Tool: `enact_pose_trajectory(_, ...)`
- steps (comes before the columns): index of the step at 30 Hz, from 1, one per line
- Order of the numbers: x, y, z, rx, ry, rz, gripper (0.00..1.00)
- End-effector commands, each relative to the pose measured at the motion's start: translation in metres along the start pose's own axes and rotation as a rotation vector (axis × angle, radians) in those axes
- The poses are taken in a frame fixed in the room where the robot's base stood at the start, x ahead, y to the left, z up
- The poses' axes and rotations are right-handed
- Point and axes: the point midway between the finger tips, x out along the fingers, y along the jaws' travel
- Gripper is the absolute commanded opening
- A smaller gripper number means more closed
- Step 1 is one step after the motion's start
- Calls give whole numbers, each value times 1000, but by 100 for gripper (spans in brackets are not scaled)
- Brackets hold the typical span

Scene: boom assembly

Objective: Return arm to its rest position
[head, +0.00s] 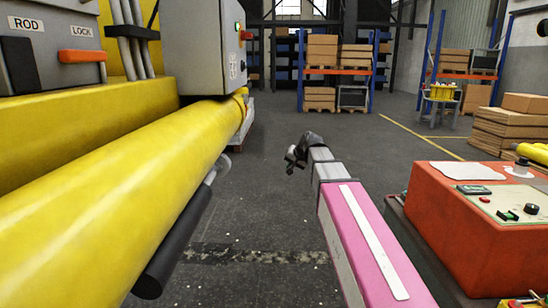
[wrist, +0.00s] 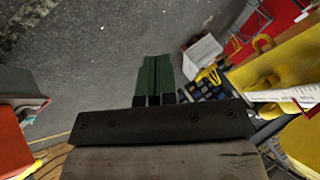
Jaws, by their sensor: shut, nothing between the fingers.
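My arm reaches forward over the floor in the head view, with my gripper (head: 293,158) at its far end, small and dark. It hangs in free air to the right of the yellow boom (head: 120,165) and does not touch it. In the wrist view, the two green fingers of my gripper (wrist: 155,60) lie side by side, shut, with nothing seen between them. Bare grey floor shows beyond the fingertips.
A grey cabinet (head: 205,45) and a panel with an orange lever (head: 82,56) stand at left. An orange control box (head: 470,225) is close at right. Wooden crates (head: 510,128) and racks (head: 338,62) stand farther back. The middle floor is clear.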

Motion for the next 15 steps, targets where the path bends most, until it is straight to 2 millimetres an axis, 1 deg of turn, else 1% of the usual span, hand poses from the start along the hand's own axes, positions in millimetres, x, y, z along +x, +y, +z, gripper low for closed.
enact_pose_trajectory(1, 8, 21, 24, -5, -27, 33, 0)
enact_pose_trajectory(2, 12, 31, 34, -10, -43, 52, 0)
enact_pose_trajectory(3, 18, 46, 49, -18, -65, 78, 0)
enact_pose_trajectory(5, 26, 66, 71, -29, -97, 116, 0)
enact_pose_trajectory(7, 34, 90, 98, -42, -136, 159, 0)
enact_pose_trajectory(11, 43, 132, 147, -68, -211, 236, 0)
enact_pose_trajectory(12, 45, 144, 163, -76, -236, 259, 0)
enact_pose_trajectory(14, 47, 162, 186, -88, -273, 293, 0)
enact_pose_trajectory(15, 47, 174, 201, -96, -297, 316, 0)
